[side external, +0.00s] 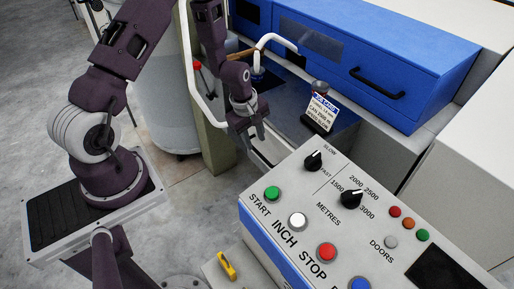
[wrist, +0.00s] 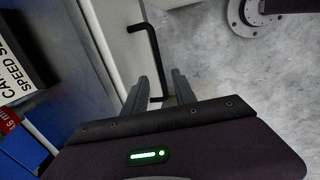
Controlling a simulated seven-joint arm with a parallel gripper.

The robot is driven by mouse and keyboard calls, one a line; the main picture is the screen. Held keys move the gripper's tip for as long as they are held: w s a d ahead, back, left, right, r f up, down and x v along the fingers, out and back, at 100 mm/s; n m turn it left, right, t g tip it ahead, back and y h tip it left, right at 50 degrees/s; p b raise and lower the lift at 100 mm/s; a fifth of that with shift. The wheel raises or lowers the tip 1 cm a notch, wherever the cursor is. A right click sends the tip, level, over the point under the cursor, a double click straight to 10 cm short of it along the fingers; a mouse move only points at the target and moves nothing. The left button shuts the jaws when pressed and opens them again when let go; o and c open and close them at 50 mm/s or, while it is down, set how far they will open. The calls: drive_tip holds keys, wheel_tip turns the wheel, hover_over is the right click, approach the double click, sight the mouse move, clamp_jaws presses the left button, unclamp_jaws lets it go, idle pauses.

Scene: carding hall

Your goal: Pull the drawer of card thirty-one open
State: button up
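A black bar handle (wrist: 154,50) stands out from a light grey front (wrist: 118,45), seemingly the drawer, in the wrist view. No gap shows around the front, but its edges are only partly in view. My gripper (wrist: 160,73) is open, and the handle's bar passes between its two fingers in the picture. I cannot tell whether the fingertips reach its depth or touch it. In the side view my gripper (side external: 253,144) points down beside the blue machine's near edge. The handle cannot be made out there, and the control panel hides part of that side.
The control panel (side external: 335,190) with buttons and knobs stands close to the right of my gripper. A job card (side external: 322,110) stands on the blue ledge. A blue cover (side external: 345,55) lies behind. A white bent rail (side external: 188,60) and a grey can (side external: 165,105) are left. Floor shows below.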

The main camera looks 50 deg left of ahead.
sight(258, 152)
drive_tip(key=f, duration=0.2)
drive_tip(key=w+f, duration=0.1)
drive_tip(key=f, duration=0.2)
drive_tip(key=shift+c, duration=0.4)
clamp_jaws()
idle(0.9)
